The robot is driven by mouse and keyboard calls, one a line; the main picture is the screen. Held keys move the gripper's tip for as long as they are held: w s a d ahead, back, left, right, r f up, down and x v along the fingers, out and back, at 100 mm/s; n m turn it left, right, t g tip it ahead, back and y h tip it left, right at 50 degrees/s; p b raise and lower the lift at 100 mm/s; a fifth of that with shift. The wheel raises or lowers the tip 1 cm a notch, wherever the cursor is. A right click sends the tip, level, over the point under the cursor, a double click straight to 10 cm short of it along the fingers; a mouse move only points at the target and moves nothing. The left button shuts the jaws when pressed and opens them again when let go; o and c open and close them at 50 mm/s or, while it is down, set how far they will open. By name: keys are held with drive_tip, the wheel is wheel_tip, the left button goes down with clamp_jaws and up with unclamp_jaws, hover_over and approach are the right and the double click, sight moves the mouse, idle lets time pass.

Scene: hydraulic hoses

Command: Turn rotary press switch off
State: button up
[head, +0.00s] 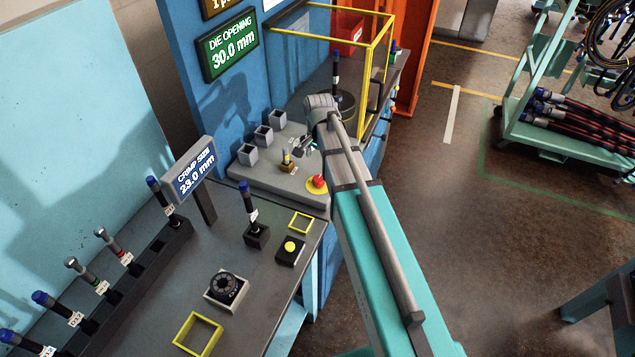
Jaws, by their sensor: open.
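A small upright switch with a dark knob and a yellowish lower part (287,160) stands on the grey console (262,186); it looks like the rotary press switch, but its setting is too small to read. My gripper (303,147) is open, just right of and slightly behind the switch at the end of my teal and grey arm. The fingers are small and partly hidden by my wrist. I cannot tell whether they touch the switch.
A red mushroom button (317,182) sits close in front on the console. Several square grey cups (264,135) line its back left. A black dial (224,286) and a yellow button box (291,248) are on the bench. A yellow frame (364,90) stands behind my wrist.

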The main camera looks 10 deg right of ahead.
sight(319, 178)
drive_tip(key=shift+f+b, duration=3.95)
drive_tip(key=shift+f, duration=0.3)
drive_tip(key=c, duration=1.1)
